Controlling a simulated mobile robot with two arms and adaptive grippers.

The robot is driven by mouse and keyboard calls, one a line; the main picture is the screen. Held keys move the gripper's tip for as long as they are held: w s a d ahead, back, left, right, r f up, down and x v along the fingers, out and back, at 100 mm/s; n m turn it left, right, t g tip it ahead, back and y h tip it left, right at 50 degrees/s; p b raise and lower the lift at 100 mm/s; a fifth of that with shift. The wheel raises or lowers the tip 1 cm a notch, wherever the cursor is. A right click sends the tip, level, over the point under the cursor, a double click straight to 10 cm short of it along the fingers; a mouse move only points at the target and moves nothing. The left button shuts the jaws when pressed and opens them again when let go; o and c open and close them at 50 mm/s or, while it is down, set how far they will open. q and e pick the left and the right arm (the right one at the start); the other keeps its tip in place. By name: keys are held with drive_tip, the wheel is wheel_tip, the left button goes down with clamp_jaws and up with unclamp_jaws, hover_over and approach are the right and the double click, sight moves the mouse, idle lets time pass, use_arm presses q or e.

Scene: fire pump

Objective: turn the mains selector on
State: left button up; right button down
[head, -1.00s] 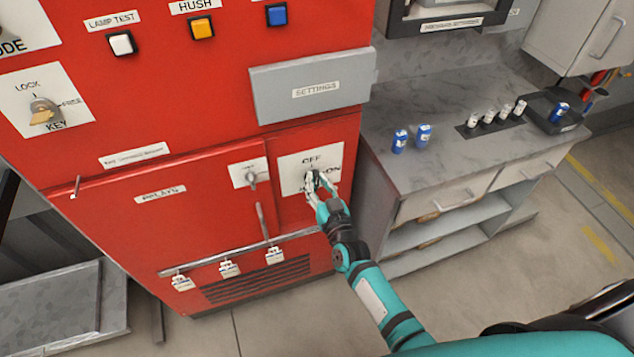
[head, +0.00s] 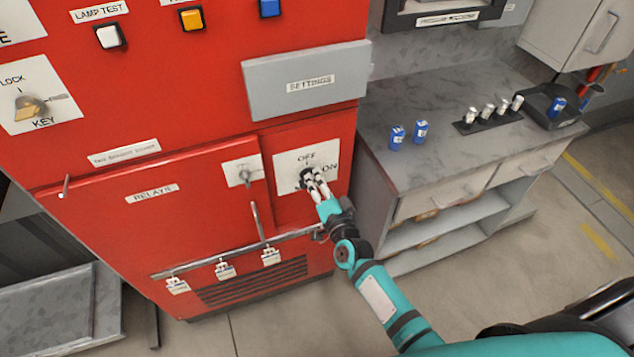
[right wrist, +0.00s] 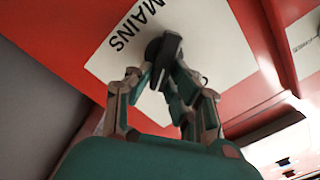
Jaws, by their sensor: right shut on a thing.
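The mains selector (right wrist: 165,48) is a dark rotary knob on a white plate (head: 291,160) marked OFF at the top and ON at the right. The plate sits on the lower right of the red cabinet. My right gripper (head: 313,180) is shut on the knob. In the right wrist view, my right gripper (right wrist: 160,80) has its fingers on both sides of the knob, next to the word MAINS. The fingers hide most of the knob in the head view, so its exact pointing direction is hard to tell. My left gripper is not in view.
A grey SETTINGS cover (head: 305,82) juts out above the selector. A relay door (head: 150,230) with a vertical handle is to its left, with several tags hanging from a rail below. A grey workbench (head: 440,140) with blue cells stands to the right.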

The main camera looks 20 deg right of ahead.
drive_tip(key=m+b, duration=0.1)
drive_tip(key=m, duration=0.2)
drive_tip(key=f+m+b, duration=0.1)
drive_tip(key=m, duration=0.1)
drive_tip(key=shift+d+m, duration=0.15)
drive_tip(key=shift+m, duration=0.25)
idle(0.4)
drive_tip(key=c, duration=1.2)
unclamp_jaws()
drive_tip(key=shift+c, duration=0.2)
drive_tip(key=shift+s, duration=0.15)
drive_tip(key=s, duration=1.1)
drive_tip(key=shift+s+d, duration=0.2)
drive_tip(key=shift+s, duration=0.2)
